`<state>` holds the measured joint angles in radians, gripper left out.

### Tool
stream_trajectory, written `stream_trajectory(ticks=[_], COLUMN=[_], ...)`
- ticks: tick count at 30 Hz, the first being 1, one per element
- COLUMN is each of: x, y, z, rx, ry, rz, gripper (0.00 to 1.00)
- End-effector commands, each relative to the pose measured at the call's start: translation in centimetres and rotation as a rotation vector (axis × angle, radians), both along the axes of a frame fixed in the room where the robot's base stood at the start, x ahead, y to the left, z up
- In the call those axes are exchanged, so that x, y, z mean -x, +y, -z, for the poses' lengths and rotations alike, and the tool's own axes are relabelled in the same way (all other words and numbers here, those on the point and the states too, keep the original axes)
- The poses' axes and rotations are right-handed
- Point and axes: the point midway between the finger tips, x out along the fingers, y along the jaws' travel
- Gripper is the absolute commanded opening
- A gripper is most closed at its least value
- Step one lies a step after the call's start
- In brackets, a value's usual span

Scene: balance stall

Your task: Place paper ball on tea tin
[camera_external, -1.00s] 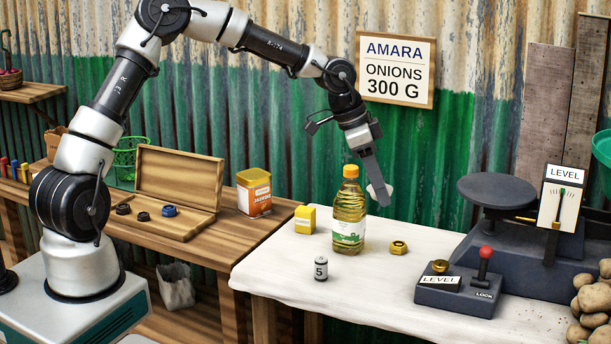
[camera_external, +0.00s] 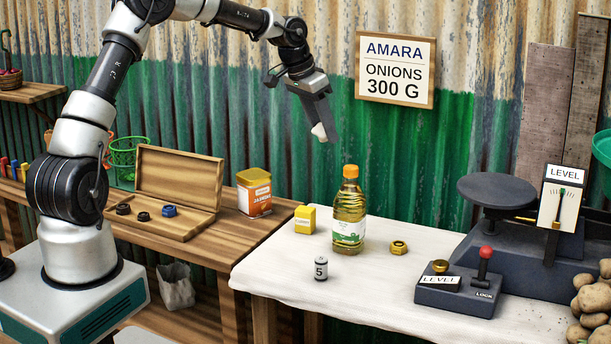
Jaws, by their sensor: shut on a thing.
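My gripper (camera_external: 322,132) is shut on a small white paper ball (camera_external: 318,130), which shows at its fingertips. It holds the ball in the air, above and to the right of the tea tin. Part of the ball is hidden by the gripper finger.
An open wooden case (camera_external: 180,190) with dark and blue weights lies left of the tin. An oil bottle (camera_external: 349,215), a small yellow box (camera_external: 305,219), a brass nut (camera_external: 398,247) and a weight marked 5 (camera_external: 320,268) stand on the white-covered table (camera_external: 285,275). A scale (camera_external: 497,190) is at right.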

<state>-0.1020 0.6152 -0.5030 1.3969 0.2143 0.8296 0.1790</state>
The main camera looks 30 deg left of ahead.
Motion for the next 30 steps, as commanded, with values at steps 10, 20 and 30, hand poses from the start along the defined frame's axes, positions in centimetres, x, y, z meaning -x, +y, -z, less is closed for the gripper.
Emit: stream_trajectory(ticks=[10,20,30], x=[-5.0,-5.7,-5.7], y=[17.5,25.1,24.9], z=[-0.3,-0.3,4.7], rx=[-0.01,-0.017,-0.017], ry=[-0.007,-0.014,-0.013], rz=[-0.404,-0.571,-0.568], gripper=[0.19,0.19,0.19])
